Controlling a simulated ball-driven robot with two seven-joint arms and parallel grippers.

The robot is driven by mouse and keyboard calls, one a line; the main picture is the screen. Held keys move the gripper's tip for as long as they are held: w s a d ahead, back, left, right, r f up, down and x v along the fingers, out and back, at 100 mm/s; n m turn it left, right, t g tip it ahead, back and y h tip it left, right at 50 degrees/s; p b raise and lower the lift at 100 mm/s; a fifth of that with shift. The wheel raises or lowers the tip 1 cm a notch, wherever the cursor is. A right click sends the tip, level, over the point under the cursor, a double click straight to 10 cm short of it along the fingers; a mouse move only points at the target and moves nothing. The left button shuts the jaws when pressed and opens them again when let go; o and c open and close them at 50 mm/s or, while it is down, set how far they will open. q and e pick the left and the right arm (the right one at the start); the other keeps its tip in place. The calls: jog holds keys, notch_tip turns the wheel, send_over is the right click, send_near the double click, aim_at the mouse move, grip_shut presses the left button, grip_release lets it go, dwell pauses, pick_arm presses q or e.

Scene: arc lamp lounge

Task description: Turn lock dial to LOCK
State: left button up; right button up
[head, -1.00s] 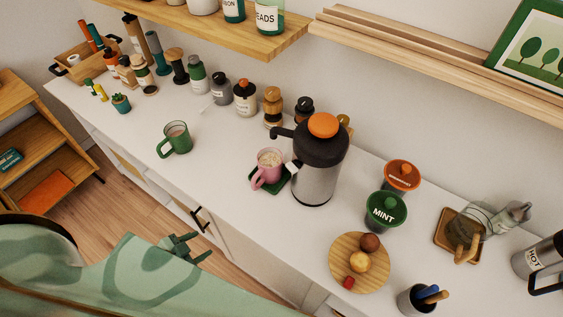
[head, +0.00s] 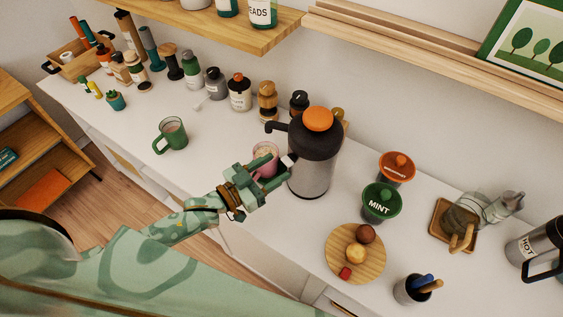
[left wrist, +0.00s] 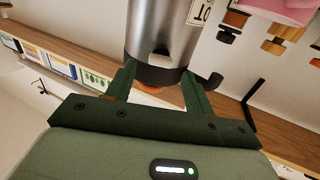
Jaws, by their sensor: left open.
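The pump flask (head: 312,165) stands upright on the white counter, a steel body with a black head and spout. Its round orange top (head: 318,119) is the only dial-like part I make out. A white tag (head: 287,161) shows beside its body; in the left wrist view it is a plate (left wrist: 200,12) with partly cut-off letters. My left gripper (head: 267,180) is open and empty, in front of the flask and by the pink mug. In the left wrist view the flask (left wrist: 163,35) shows beyond the two fingers, apart as far as I can tell. My right gripper is out of view.
The pink mug (head: 265,158) is partly hidden behind my left gripper. A green mug (head: 171,134) stands left. Right are a MINT tub (head: 381,203), an orange-lidded tub (head: 397,168) and a round wooden board (head: 341,262). A wooden shelf (head: 440,62) overhangs behind.

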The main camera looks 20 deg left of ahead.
aim_at(284, 162)
pick_arm(q)
jog(key=shift+x, duration=1.65)
jog(key=c, duration=1)
